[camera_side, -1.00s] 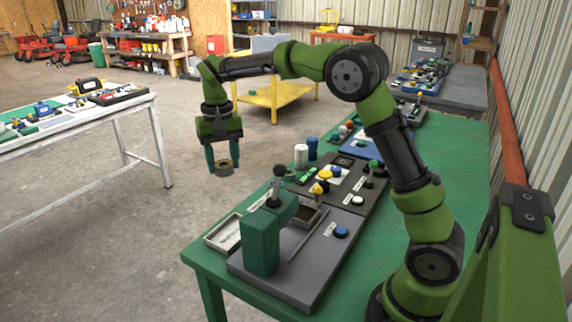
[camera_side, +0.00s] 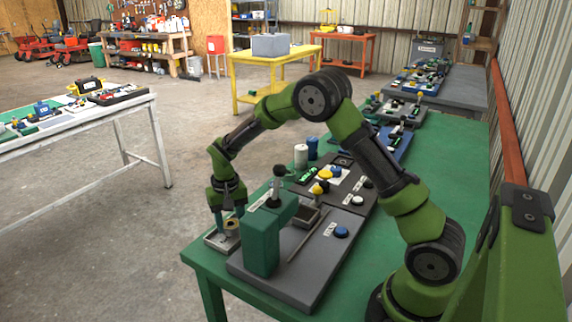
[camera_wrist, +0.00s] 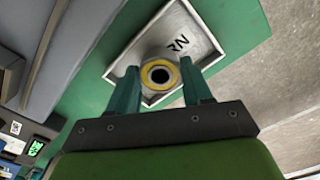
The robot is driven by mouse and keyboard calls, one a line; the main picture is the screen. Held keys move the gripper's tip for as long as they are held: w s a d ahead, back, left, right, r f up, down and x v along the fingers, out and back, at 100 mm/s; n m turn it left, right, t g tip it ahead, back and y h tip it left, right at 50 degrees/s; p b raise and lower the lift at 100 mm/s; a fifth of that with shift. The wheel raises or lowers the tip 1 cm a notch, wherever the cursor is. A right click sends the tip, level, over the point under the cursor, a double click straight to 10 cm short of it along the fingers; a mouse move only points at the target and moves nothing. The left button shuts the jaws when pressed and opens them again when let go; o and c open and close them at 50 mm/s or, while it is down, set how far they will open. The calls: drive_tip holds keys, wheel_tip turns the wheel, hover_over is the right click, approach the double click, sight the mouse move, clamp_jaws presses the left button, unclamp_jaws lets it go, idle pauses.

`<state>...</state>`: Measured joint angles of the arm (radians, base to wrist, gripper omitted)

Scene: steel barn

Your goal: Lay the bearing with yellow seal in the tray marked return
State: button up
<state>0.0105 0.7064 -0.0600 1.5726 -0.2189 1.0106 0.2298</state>
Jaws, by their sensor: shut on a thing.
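The bearing with the yellow seal (camera_wrist: 160,75) is a ring with a dark bore, held between the two fingers of my gripper (camera_wrist: 161,86). My gripper (camera_side: 228,218) is shut on the bearing (camera_side: 232,227) in the side view too. The return tray (camera_wrist: 203,40) is a shallow metal tray on the green table, with the letters "RN" showing and the rest hidden behind the bearing. In the side view the tray (camera_side: 212,240) lies at the table's near left corner. The bearing is over the tray; I cannot tell whether it touches the floor of it.
A green press-like fixture (camera_side: 262,240) with a black knob stands on a grey plate (camera_side: 310,275) just right of the tray. A white cylinder (camera_side: 301,156) and a blue cylinder (camera_side: 313,148) stand behind. The green table (camera_side: 400,240) ends just left of the tray.

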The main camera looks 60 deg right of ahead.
sight(230, 224)
drive_tip(key=shift+f, duration=0.45)
drive_tip(key=shift+f, duration=0.1)
drive_tip(key=o, duration=1.1)
drive_tip(key=shift+f, duration=0.1)
wheel_tip(230, 224, up, 12)
drive_tip(key=shift+r, duration=0.2)
